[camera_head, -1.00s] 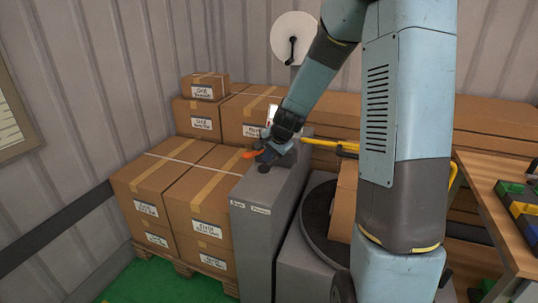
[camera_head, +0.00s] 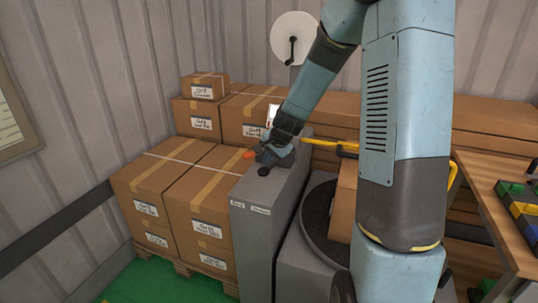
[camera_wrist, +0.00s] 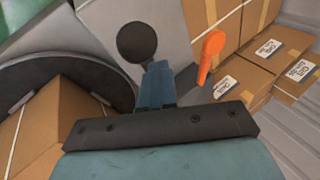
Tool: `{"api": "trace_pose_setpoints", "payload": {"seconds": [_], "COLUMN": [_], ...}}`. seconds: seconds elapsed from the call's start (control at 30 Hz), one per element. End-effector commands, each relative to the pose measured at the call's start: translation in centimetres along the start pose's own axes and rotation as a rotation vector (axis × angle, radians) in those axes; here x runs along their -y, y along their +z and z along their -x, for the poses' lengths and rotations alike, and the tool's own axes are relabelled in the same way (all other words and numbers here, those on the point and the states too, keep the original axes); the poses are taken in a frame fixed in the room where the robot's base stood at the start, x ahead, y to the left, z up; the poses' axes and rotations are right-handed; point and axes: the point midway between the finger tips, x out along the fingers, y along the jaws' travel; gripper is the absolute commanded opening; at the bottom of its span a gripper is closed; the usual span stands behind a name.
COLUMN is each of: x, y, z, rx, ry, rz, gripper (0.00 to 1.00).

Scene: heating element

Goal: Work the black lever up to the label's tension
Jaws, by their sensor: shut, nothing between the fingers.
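The black lever's round knob (camera_head: 263,170) shows on top of the grey cabinet (camera_head: 255,245). In the wrist view the knob (camera_wrist: 137,42) lies just beyond my fingertips. My gripper (camera_head: 268,157) is low over the cabinet top, shut and empty. In the wrist view my gripper's blue fingers (camera_wrist: 157,72) are together, pointing toward the knob; I cannot tell whether they touch it. An orange handle (camera_wrist: 210,55) stands to the right of the fingers there, and left of my gripper in the head view (camera_head: 247,153). Small white labels (camera_head: 250,207) on the cabinet front are too small to read surely.
Stacked cardboard boxes (camera_head: 145,190) stand close on the cabinet's left. A dark round turntable (camera_head: 315,225) with a box (camera_head: 344,200) is on its right. A yellow bar (camera_head: 325,144) runs behind. A wooden bench (camera_head: 490,205) is at the far right.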

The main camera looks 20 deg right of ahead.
Motion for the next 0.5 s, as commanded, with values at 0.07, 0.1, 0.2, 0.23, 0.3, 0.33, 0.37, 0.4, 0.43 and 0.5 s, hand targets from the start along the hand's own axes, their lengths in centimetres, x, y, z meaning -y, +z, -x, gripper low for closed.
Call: {"api": "trace_pose_setpoints", "payload": {"seconds": [0.07, 0.1, 0.2, 0.23, 0.3, 0.33, 0.37, 0.4, 0.43, 0.5], "x": [-0.09, -0.11, -0.17, -0.18, -0.22, -0.24, -0.25, -0.27, -0.29, -0.32], "y": [0.4, 0.42, 0.49, 0.51, 0.56, 0.59, 0.61, 0.64, 0.66, 0.72], "z": [-0.13, -0.15, -0.22, -0.24, -0.29, -0.31, -0.33, -0.36, -0.38, -0.43], "rx": [0.007, 0.008, 0.008, 0.008, 0.009, 0.009, 0.009, 0.009, 0.009, 0.01], "ry": [0.002, 0.003, 0.003, 0.003, 0.003, 0.003, 0.003, 0.003, 0.003, 0.003], "rz": [0.002, 0.002, 0.002, 0.002, 0.002, 0.002, 0.002, 0.002, 0.002, 0.002], "gripper": [0.0, 0.0, 0.0, 0.0, 0.0, 0.0, 0.0, 0.0, 0.0, 0.0]}}
